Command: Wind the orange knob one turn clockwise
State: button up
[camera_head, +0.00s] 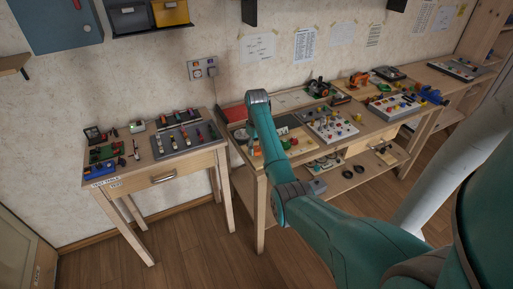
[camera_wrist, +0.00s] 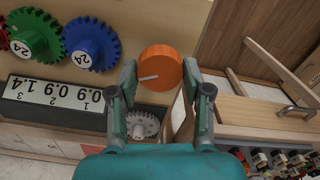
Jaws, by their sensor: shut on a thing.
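The orange knob (camera_wrist: 160,68) is a round disc with a pale pointer line on its face, in the upper middle of the wrist view. The line points left and slightly down in that picture. My gripper (camera_wrist: 160,74) has one finger on each side of the knob, and the fingers are closed on it. In the head view my arm reaches over the middle workbench. I cannot make out the fingers or the knob for certain there.
A green gear (camera_wrist: 36,36) and a blue gear (camera_wrist: 91,43) stand left of the knob, above a number strip (camera_wrist: 60,93). A grey gear (camera_wrist: 143,124) shows between my fingers. A small table (camera_head: 165,155) with devices stands left of the workbench.

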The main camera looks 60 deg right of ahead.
jog(key=m, duration=0.5)
dwell(0.6)
jog(key=o, duration=1.2)
jog(key=shift+c, duration=0.2)
